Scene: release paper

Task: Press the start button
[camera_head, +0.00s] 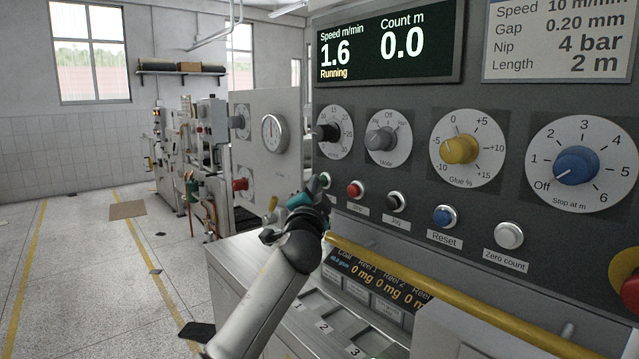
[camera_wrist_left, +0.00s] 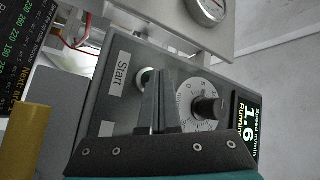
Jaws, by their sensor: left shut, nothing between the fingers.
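The start button (camera_wrist_left: 147,74) shows in the left wrist view beside the "Start" label (camera_wrist_left: 119,74), partly hidden behind my fingers. In the head view a bit of its green cap (camera_head: 325,180) shows at the left end of the button row. My left gripper (camera_head: 317,184) is shut and empty, with its fingertips (camera_wrist_left: 160,74) at the button. I cannot tell whether they touch it. The display (camera_head: 388,45) reads "Running", speed 1.6 m/min and count 0.0. My right gripper is not in view.
A red button (camera_head: 355,189), a black Jog button (camera_head: 396,201), a blue Reset button (camera_head: 445,216) and a white Zero count button (camera_head: 508,235) continue the row. Knobs sit above. A yellow rail (camera_head: 450,295) runs below. Open floor lies left.

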